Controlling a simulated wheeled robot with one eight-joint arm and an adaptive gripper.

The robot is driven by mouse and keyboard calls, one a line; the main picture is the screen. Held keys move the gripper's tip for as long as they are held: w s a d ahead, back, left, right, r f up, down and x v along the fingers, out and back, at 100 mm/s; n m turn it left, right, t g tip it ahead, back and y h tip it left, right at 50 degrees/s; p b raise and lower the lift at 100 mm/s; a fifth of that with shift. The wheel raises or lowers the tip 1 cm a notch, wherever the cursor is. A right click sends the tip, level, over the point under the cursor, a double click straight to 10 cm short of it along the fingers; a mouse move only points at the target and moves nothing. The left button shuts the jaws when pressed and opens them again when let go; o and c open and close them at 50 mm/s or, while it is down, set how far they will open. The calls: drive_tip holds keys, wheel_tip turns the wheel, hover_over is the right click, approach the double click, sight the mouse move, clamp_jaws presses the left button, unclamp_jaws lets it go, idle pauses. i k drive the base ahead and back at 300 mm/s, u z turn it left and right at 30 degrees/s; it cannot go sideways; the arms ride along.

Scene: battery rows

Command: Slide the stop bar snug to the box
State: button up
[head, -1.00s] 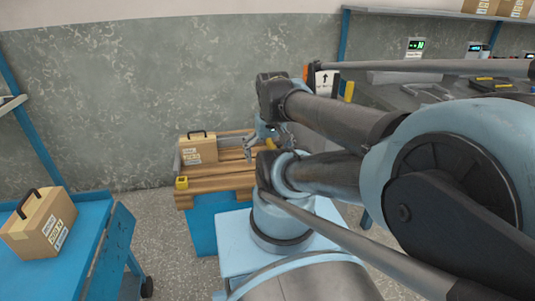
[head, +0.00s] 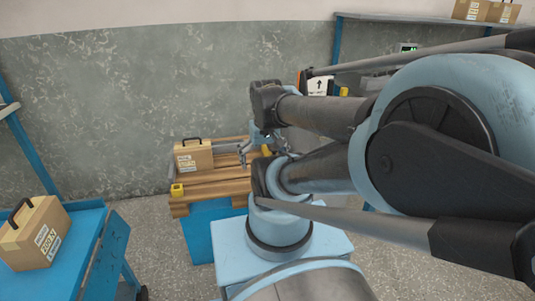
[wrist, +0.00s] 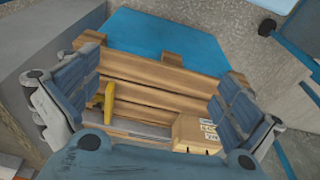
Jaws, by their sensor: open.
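A cardboard box (head: 194,157) with a black handle stands at the back left of a slatted wooden top (head: 218,186); it also shows at the lower right of the wrist view (wrist: 190,132). A yellow upright bar (wrist: 109,102), which looks like the stop bar, stands on the slats left of the box in the wrist view, with a clear gap between them. My gripper (head: 243,155) is over the slats, right of the box. In the wrist view its fingers (wrist: 152,100) are wide apart and empty.
A grey metal strip (wrist: 140,127) lies along the slats between yellow bar and box. Another box (head: 36,232) stands on a blue cart (head: 88,240) at left. A wall rises behind.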

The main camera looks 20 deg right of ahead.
sight(264, 148)
drive_tip(key=z, duration=1.3)
drive_tip(key=k, duration=1.3)
drive_tip(key=u, duration=0.65)
drive_tip(key=i, duration=1)
